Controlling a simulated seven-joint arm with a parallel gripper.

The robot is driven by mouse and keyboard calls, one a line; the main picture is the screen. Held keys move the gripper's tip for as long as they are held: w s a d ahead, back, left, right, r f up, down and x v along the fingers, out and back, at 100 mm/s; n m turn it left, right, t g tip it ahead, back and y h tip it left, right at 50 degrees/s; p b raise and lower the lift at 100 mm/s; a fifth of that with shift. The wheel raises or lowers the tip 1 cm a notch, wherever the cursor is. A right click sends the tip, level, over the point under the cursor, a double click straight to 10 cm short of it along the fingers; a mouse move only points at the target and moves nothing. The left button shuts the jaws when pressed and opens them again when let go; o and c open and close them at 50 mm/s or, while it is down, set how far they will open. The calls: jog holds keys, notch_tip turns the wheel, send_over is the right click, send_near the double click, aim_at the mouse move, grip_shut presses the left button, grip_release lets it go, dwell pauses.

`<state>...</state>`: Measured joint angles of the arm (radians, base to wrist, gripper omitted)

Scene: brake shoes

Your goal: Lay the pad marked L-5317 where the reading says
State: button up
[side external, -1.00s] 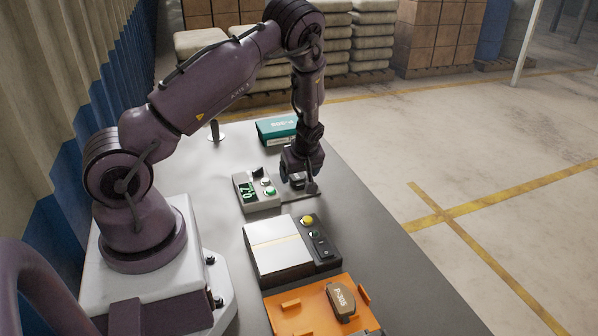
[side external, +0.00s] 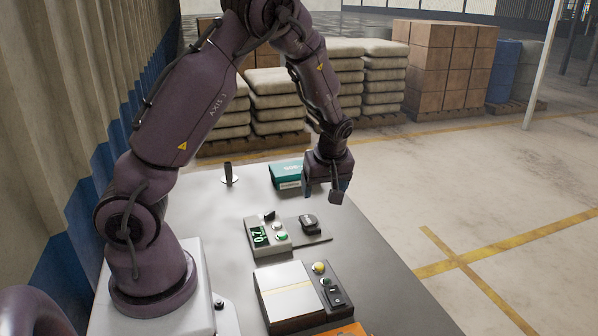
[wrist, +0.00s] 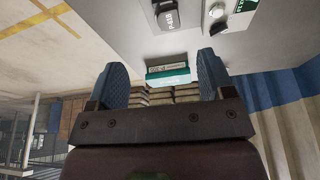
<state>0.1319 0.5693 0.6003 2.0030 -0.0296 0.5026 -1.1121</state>
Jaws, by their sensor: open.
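A dark block (side external: 308,221) with a short white marking sits on a thin plate beside a grey gauge (side external: 268,236). In the wrist view the block (wrist: 170,18) is at the top, and its marking looks like PUSH. I cannot read L-5317 anywhere. The gauge has a lit green display (side external: 259,234) whose turned digits are too small to read surely. My gripper (side external: 323,193) is open and empty, above and beyond the block, near the teal box. In the wrist view its two blue fingers (wrist: 163,78) are wide apart with nothing between them.
A teal box (side external: 286,174) lies at the far end of the table. A pale-topped box (side external: 286,288) with a dark button panel (side external: 326,284) is nearer. An orange tray (side external: 345,330) is mostly cut off below. A dark post (side external: 228,174) stands at the back left.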

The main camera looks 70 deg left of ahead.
jog(key=s+d+r+m+t+h, duration=0.2)
jog(key=s+d+r+m, duration=0.5)
jog(key=d+r+m, duration=0.1)
jog(key=s+d+r+m+t+h, duration=0.1)
jog(key=s+d+r+m+t, duration=0.2)
jog(key=s+d+r+m, duration=0.4)
jog(key=d+r+m, duration=0.1)
jog(key=d+r, duration=0.2)
jog(key=r, duration=0.1)
jog(key=shift+s+d+m+h, duration=0.25)
jog(key=shift+s+m+h, duration=0.05)
jog(key=shift+s+h, duration=0.1)
jog(key=shift+s+d+r+m, duration=0.1)
jog(key=shift+s+m, duration=0.15)
jog(key=shift+m, duration=0.05)
